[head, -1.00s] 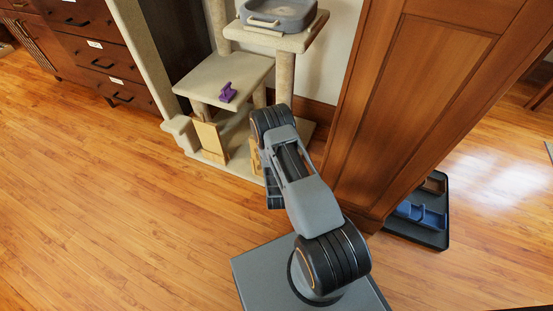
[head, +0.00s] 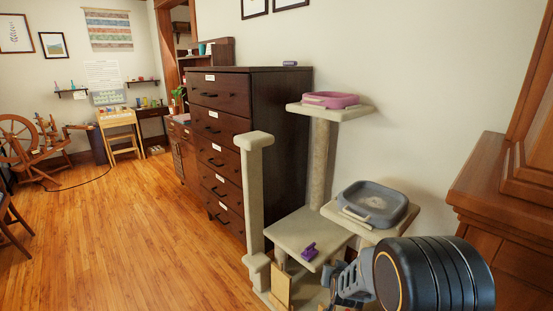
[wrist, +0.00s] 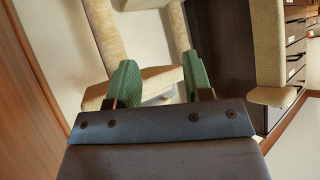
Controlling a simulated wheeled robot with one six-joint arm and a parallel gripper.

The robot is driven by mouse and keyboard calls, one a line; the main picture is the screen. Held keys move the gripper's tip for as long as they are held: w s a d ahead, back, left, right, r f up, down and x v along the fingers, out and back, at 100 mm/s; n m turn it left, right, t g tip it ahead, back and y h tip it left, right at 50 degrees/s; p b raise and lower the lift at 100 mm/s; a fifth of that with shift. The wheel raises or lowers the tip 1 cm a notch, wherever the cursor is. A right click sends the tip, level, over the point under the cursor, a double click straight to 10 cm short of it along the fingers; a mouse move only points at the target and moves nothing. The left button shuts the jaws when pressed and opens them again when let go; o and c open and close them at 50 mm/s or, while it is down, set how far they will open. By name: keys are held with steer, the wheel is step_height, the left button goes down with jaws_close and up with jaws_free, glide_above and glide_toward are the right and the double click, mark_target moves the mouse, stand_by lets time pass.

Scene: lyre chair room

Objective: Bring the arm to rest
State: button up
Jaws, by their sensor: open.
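My gripper (wrist: 157,76) shows in the wrist view with its two green fingers spread apart and nothing between them. Beyond the fingers are beige parts of the cat tree, and the gripper appears apart from them. In the head view, my arm (head: 432,275) fills the lower right corner, with a thick black joint in front and a grey link to its left. I cannot make out the fingers in the head view.
A cat tree (head: 297,232) stands close to my arm, bearing a purple object (head: 310,251), a grey tray (head: 374,203) and a pink tray (head: 330,100). A dark drawer cabinet (head: 262,115) is behind it. A wooden cabinet (head: 480,190) is at right. Floor (head: 130,230) at left is clear.

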steer(key=s+a+r+n+g+y+p, duration=0.15)
steer(key=s+r+p, duration=0.3)
steer(key=r, duration=0.45)
steer(key=s+a+r+g+p, duration=0.1)
steer(key=s+r+g+p, duration=0.15)
steer(key=s+r, duration=0.45)
steer(key=s+r+n+g+p, duration=0.1)
steer(key=s+r+g+p, duration=0.2)
steer(key=s+r, duration=0.9)
steer(key=p, duration=0.3)
steer(key=shift+r+n, duration=0.35)
steer(key=shift+r, duration=0.05)
